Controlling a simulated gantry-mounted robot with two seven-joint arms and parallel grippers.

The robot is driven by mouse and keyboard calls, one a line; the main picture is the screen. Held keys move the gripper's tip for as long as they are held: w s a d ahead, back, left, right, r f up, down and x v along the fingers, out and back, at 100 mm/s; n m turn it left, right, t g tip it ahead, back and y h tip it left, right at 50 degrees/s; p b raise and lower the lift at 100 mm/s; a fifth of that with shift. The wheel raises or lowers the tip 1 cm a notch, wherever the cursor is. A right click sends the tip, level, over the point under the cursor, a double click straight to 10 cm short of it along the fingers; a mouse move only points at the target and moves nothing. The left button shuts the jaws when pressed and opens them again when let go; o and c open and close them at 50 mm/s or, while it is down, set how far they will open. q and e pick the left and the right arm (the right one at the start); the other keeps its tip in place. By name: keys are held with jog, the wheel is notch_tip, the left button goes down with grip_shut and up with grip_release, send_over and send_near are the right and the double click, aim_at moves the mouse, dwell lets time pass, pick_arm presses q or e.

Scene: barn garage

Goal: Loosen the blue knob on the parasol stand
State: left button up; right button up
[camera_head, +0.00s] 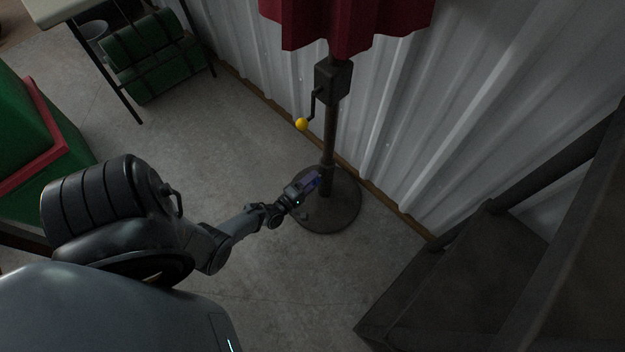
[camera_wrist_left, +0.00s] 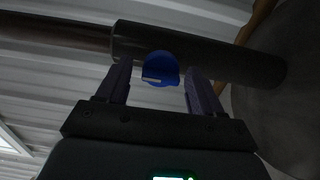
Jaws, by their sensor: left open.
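The parasol stand (camera_head: 342,212) has a round dark base on the floor with an upright pole (camera_head: 330,135). In the left wrist view its tube (camera_wrist_left: 210,58) runs across the picture, and the blue knob (camera_wrist_left: 160,68) sticks out from it. My left gripper (camera_head: 313,183) is at the lower part of the tube. Its fingers are open, one on each side of the knob in the left wrist view (camera_wrist_left: 160,88), with a gap visible to the right finger. The knob is mostly hidden by the gripper in the head view. My right gripper is not in view.
A crank with a yellow ball (camera_head: 302,124) juts from the pole above my gripper, below the red canopy (camera_head: 345,22). A corrugated wall (camera_head: 400,130) stands close behind. Dark wooden steps (camera_head: 440,275) are at the right. The floor left of the stand is clear.

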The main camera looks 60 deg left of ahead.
pick_arm(q)
jog(key=p+v, duration=0.2)
jog(key=v, duration=0.8)
jog(key=shift+p, duration=0.3)
jog(key=shift+s+r, duration=0.1)
jog(key=shift+s, duration=0.05)
